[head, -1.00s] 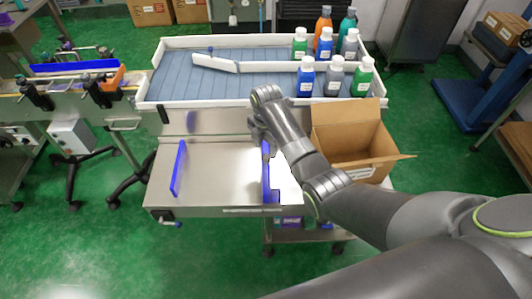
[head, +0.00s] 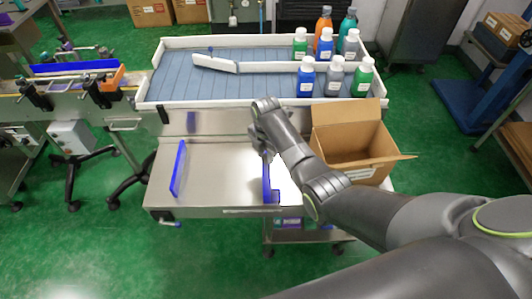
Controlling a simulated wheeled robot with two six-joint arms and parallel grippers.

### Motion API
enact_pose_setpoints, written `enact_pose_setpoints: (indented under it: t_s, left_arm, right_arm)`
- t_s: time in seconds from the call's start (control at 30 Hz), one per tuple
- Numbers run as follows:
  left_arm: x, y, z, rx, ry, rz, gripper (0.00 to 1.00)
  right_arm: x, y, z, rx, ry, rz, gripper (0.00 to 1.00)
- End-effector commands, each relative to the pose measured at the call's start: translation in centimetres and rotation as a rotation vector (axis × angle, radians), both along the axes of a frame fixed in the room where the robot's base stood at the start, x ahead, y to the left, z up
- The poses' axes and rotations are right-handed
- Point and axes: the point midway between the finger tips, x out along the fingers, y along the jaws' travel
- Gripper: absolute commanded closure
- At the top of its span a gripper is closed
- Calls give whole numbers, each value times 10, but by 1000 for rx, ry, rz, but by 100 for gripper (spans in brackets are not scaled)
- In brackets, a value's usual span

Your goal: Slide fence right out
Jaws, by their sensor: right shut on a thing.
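The right fence (head: 267,184) is a blue upright plate on the steel table, right of its middle. My right gripper (head: 266,153) is over its far end and shut on it; the wrist and arm hide the fingertips and that end of the fence. The left fence (head: 178,169) is a similar blue plate standing near the table's left edge, apart from the right one. The steel table (head: 220,180) is bare between the two fences. My left gripper is not in view.
An open cardboard box (head: 352,172) stands right of the table, close to my right arm. A tray with a blue slatted bed (head: 190,85) behind holds several bottles (head: 334,78) at its right. A conveyor (head: 60,88) is at left.

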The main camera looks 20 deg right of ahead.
Motion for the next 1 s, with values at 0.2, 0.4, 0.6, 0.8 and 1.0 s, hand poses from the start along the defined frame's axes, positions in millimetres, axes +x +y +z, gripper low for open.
enact_pose_setpoints:
  t_s: [0.2, 0.4, 0.6, 0.8, 1.0]
  left_arm:
    - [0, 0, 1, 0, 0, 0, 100]
    - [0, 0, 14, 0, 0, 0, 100]
    - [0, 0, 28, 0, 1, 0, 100]
    - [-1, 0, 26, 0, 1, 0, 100]
    - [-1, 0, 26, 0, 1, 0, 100]
  right_arm:
    - [0, -1, 0, 0, 1, 0, 100]
    - [-5, -16, 3, -2, 3, -3, 100]
    - [-11, -39, 2, -6, 4, -4, 100]
    - [-11, -39, 0, -3, 2, -2, 100]
    - [-11, -38, 0, -1, 0, -1, 61]
